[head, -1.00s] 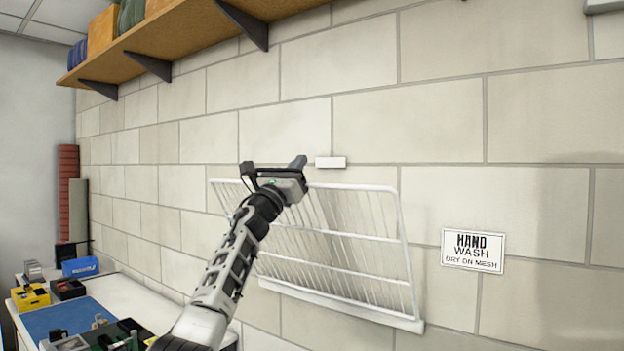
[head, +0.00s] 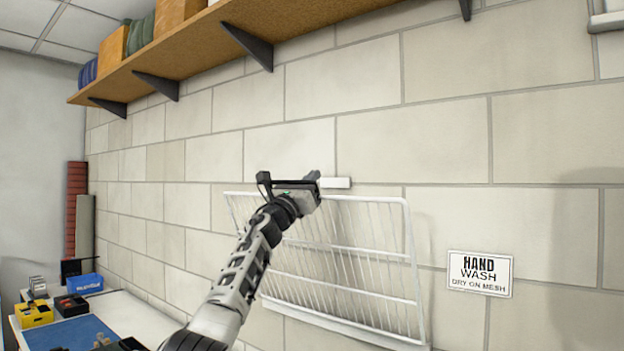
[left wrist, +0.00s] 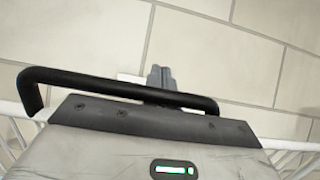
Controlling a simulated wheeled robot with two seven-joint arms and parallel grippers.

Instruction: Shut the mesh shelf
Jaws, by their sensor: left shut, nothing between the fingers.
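The white wire mesh shelf (head: 345,262) hangs on the block wall, hinged along its bottom bar. It stands nearly upright, with its top edge leaning a little out from the wall. A small white catch block (head: 336,183) is fixed to the wall just above the shelf's top edge. My left gripper (head: 314,177) is shut and empty at the top edge, beside the catch block; I cannot tell whether it touches the mesh. In the left wrist view the shut fingers (left wrist: 160,78) point at the wall, with white wires at both sides. My right gripper is not in view.
A wooden shelf (head: 300,22) on dark brackets runs above, with boxes on it. A sign (head: 480,273) is on the wall at right. A white counter (head: 125,307) with a blue mat, bins and tools stands at lower left.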

